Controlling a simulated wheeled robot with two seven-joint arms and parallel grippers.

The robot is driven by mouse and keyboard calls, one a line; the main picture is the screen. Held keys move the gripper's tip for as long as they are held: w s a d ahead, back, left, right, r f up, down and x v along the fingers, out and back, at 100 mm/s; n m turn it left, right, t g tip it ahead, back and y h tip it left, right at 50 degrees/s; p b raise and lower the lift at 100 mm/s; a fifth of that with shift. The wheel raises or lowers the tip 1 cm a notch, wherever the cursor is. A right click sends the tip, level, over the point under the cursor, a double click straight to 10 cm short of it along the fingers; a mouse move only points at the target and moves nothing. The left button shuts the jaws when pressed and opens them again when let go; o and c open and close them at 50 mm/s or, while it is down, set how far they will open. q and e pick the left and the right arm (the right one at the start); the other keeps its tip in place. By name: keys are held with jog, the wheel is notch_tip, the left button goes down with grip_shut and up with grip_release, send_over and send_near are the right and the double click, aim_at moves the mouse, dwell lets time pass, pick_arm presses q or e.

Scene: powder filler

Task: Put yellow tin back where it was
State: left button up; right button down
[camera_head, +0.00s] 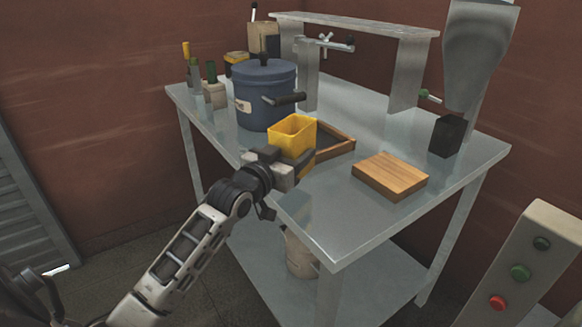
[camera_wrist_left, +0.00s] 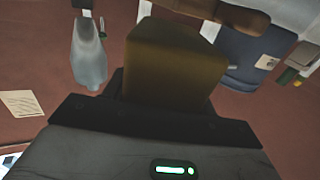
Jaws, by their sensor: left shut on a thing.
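The yellow tin (camera_head: 292,131) is an open-topped square box near the left front edge of the metal table (camera_head: 330,228). My left gripper (camera_head: 284,165) is shut on the tin from the front left. In the left wrist view the tin (camera_wrist_left: 172,65) fills the space ahead of the gripper, dark and in shadow. A wooden frame (camera_head: 337,140) lies on the table just behind and right of the tin and is partly hidden by it. I cannot tell whether the tin touches the table or the frame. My right gripper is not in view.
A blue lidded pot (camera_head: 264,95) stands behind the tin, its dark handle pointing right. A wooden block (camera_head: 390,176) lies to the right. A black block (camera_head: 447,135) stands under the metal funnel (camera_head: 475,55). A metal bridge (camera_head: 355,25) stands at the back. A button panel (camera_head: 520,265) is front right.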

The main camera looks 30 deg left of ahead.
pick_arm(q)
jog(key=shift+w+a+f, duration=0.15)
jog(key=shift+a+f, duration=0.1)
jog(key=shift+f, duration=0.1)
notch_tip(320, 180, down, 3)
jog(key=shift+f, duration=0.15)
jog(key=o, duration=1.1)
